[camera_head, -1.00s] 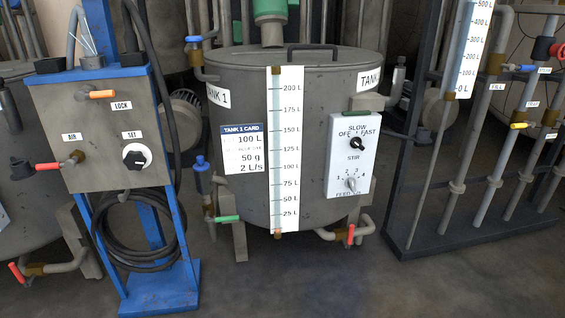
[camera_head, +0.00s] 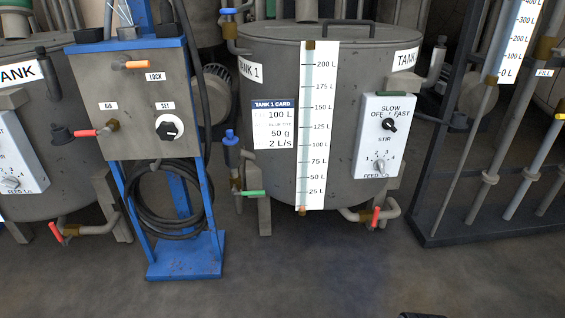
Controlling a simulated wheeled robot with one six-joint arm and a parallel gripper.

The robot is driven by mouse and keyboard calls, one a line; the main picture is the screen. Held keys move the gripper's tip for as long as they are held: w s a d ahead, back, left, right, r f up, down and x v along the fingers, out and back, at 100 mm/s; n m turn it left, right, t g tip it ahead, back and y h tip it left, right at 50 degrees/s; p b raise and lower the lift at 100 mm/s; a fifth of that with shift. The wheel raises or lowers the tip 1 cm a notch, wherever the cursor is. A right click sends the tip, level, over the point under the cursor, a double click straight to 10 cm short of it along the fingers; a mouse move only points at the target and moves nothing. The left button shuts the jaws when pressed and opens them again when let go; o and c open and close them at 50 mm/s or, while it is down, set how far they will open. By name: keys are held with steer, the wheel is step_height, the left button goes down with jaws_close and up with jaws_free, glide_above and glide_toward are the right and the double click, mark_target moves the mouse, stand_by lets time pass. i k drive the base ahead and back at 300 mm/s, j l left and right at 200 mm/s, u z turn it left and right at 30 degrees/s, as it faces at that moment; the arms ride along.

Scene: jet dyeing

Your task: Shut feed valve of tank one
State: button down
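Tank 1 (camera_head: 345,115) is a grey round tank in the middle, with a level scale (camera_head: 319,130) and a card. Low on its right, a bent pipe carries a valve with a red handle (camera_head: 376,216), standing roughly upright across the pipe. Low on its left is a valve with a green handle (camera_head: 254,193) pointing right, roughly level. Above that is a blue-topped fitting (camera_head: 230,137). A white panel (camera_head: 383,135) has a stir knob (camera_head: 390,124) and a feed knob (camera_head: 380,166). No label marks which valve is the feed valve. My gripper is not recognisable in view.
A blue stand with a grey control box (camera_head: 138,100) and coiled black hose stands left of the tank. Another tank (camera_head: 35,130) is at far left. A dark pipe rack (camera_head: 470,232) stands right. The floor in front is clear. A dark sliver shows at the bottom edge.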

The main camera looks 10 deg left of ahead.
mark_target(234, 192)
steer(key=i+j+z, duration=0.25)
steer(key=j, duration=0.55)
steer(key=i+j+z, duration=0.1)
steer(key=j+z, duration=0.15)
steer(key=j, duration=0.55)
steer(key=i+j+z, duration=0.1)
steer(key=j+z, duration=0.15)
steer(key=j, duration=0.55)
